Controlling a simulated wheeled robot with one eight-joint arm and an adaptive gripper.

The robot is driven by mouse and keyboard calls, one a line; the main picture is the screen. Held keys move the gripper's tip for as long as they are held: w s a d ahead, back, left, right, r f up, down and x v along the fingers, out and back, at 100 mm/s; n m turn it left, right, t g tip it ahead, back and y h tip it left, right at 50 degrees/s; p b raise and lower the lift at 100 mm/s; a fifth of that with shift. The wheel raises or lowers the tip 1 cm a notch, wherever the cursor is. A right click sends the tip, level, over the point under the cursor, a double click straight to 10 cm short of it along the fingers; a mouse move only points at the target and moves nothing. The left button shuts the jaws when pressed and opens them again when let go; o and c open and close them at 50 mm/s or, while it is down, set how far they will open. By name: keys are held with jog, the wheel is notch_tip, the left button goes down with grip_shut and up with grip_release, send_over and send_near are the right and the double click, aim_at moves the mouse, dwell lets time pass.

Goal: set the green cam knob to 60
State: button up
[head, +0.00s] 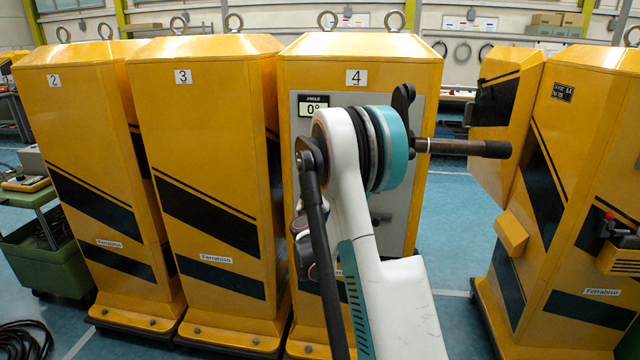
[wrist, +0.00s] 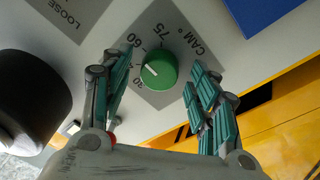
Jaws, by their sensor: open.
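The green cam knob (wrist: 158,71) sits on a grey diamond-shaped plate marked "CAM°" in the wrist view. The numbers 60 and 75 show on the plate, and a partly covered number lies near the left finger. In the head view my arm hides the knob and the gripper.
Cabinet 4 (head: 430,75) carries a grey panel and a display (head: 314,106) reading 0°. A lever with a dark handle (head: 465,147) sticks out to the right. In the wrist view a black rounded part (wrist: 32,100) stands at left, near a plate marked "LOOSE" (wrist: 72,17).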

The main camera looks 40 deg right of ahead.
jog(key=v, duration=1.2)
dwell(0.3)
